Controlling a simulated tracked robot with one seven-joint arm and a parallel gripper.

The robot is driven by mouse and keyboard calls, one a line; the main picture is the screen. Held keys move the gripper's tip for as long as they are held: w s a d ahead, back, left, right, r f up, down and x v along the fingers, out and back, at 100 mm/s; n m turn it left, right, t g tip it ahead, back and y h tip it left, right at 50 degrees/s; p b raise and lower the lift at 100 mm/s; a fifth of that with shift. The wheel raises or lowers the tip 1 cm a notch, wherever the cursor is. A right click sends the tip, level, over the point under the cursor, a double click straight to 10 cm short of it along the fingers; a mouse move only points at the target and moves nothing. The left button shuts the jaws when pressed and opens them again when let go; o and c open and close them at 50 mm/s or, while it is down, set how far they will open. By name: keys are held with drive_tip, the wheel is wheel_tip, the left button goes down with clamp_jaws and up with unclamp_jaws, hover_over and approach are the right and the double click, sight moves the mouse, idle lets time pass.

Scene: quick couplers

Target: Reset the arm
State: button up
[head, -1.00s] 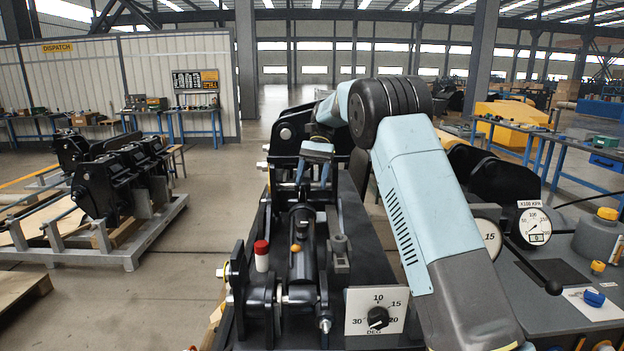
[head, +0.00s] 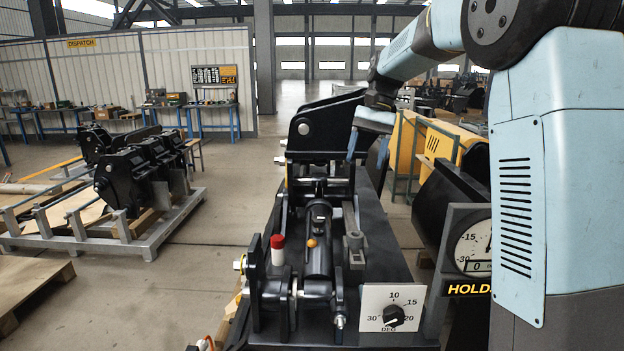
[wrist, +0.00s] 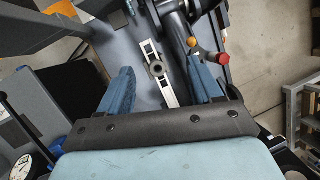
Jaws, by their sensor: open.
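My gripper (head: 367,148) is open and empty in the head view. Its two blue fingers hang down above the right side of the black coupler rig (head: 384,262). In the wrist view my gripper (wrist: 165,90) shows its fingers spread wide. A grey fitting with a round hole (wrist: 156,69) shows between them, below, with nothing gripped. My light-blue arm fills the right of the head view and hides what lies behind it.
A red-capped white cylinder (head: 277,250) and an orange knob (head: 312,243) sit on the rig. A degree dial plate (head: 392,308) stands at its front. A gauge (head: 472,246) stands right of the rig.

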drive_tip(key=s+d+r+n+t+h, duration=0.1)
drive_tip(key=s+d+t, duration=0.15)
drive_tip(key=s, duration=0.55)
drive_tip(key=s+d+r+t, duration=0.15)
drive_tip(key=s+d, duration=0.25)
drive_tip(key=s, duration=0.4)
drive_tip(key=s+d+f+n+t+h, duration=0.1)
drive_tip(key=s+d+f+t, duration=0.1)
drive_tip(key=s, duration=0.5)
drive_tip(key=s+d+f+t+h, duration=0.1)
drive_tip(key=s+d+f+t, duration=0.1)
drive_tip(key=s+f, duration=0.3)
drive_tip(key=shift+s+f+n+t, duration=0.3)
drive_tip(key=shift+s+n+t, duration=0.1)
drive_tip(key=shift+s, duration=0.7)
